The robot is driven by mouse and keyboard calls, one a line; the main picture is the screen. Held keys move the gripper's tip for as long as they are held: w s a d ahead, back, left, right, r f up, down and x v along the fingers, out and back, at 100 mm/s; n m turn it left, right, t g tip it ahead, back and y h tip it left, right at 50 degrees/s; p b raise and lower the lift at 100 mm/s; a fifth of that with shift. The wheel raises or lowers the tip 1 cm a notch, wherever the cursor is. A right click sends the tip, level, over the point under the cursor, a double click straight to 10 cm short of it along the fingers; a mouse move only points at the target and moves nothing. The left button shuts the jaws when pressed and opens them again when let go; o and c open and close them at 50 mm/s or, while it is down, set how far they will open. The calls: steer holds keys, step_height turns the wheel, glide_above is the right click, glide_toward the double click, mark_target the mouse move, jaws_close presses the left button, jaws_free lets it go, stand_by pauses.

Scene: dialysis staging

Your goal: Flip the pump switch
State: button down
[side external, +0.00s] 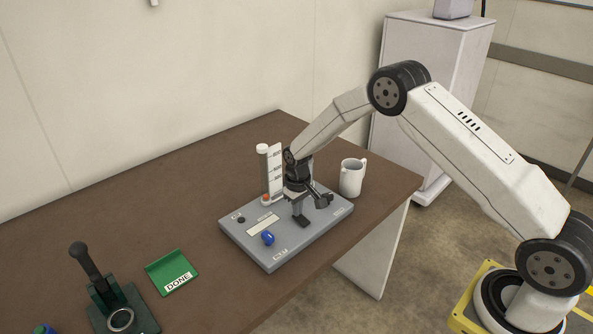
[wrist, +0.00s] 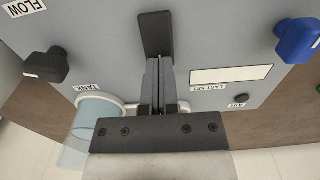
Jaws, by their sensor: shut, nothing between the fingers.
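A grey panel (side external: 240,230) lies on the brown table, and it also fills the upper wrist view (wrist: 215,100). My gripper (side external: 299,208) is low over the panel's middle, pointing down, with its grey fingers (wrist: 159,65) together and empty. A black paddle-like piece (wrist: 155,33) shows right at the fingertips, and as a dark shape (side external: 303,221) in the side view. It looks like the pump switch, but no label for it shows. The fingers overlap it in view. I cannot tell whether they touch it or which way it is set.
The panel also carries a black FLOW knob (wrist: 45,66), a blue knob (side external: 267,238) and a small AUX button (side external: 241,220). A white-capped cylinder (side external: 263,160) and a pale mug (side external: 352,177) stand close behind my gripper. A green DONE tray (side external: 168,265) and a black lever (side external: 88,262) are left.

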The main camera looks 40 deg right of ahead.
mark_target(299, 217)
steer(key=shift+f, duration=0.35)
steer(key=shift+r, duration=0.1)
stand_by(0.3)
steer(key=shift+r, duration=3.45)
steer(key=shift+r, duration=0.1)
steer(key=s+a+r+t, duration=0.1)
steer(key=s+r, duration=0.3)
steer(key=s, duration=0.8)
steer(key=s+a+r+t, duration=0.1)
steer(key=s+r, duration=0.4)
steer(key=s, duration=0.8)
steer(key=shift+s+a+r+t, duration=0.15)
steer(key=shift+a+t, duration=0.15)
steer(key=shift+a, duration=0.45)
